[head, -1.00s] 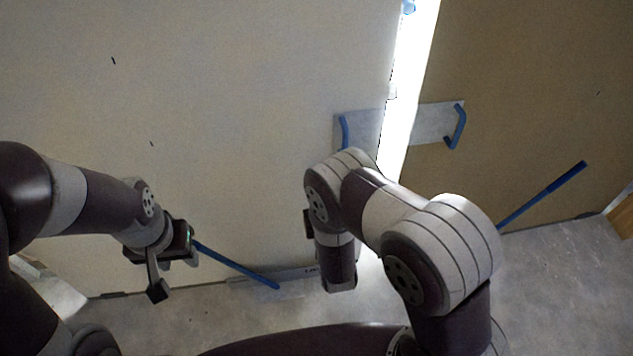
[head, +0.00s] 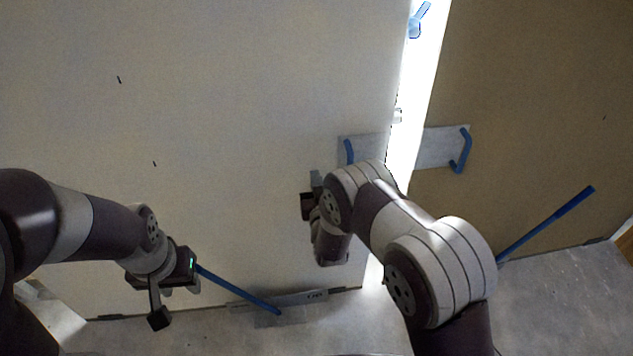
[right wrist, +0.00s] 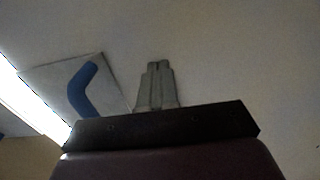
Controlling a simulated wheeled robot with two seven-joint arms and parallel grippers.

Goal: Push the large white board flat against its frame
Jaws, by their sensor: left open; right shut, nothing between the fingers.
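The large white board (head: 230,90) fills the left and middle of the head view. A bright gap runs down its right edge, between it and a tan panel (head: 540,100). My left gripper (head: 176,302) is open and empty in front of the board's lower left. My right gripper (head: 316,181) is shut and empty, its fingers pointing up in front of the board, left of a blue handle (head: 349,151). In the right wrist view, its closed fingers (right wrist: 155,85) stand against the board's surface (right wrist: 230,50); I cannot tell whether they touch it.
A second blue handle (head: 461,150) is on the tan panel. One blue bar (head: 238,289) slants down near the board's foot by my left gripper. Another blue bar (head: 545,225) leans at the right. Bare grey floor (head: 560,300) shows at lower right.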

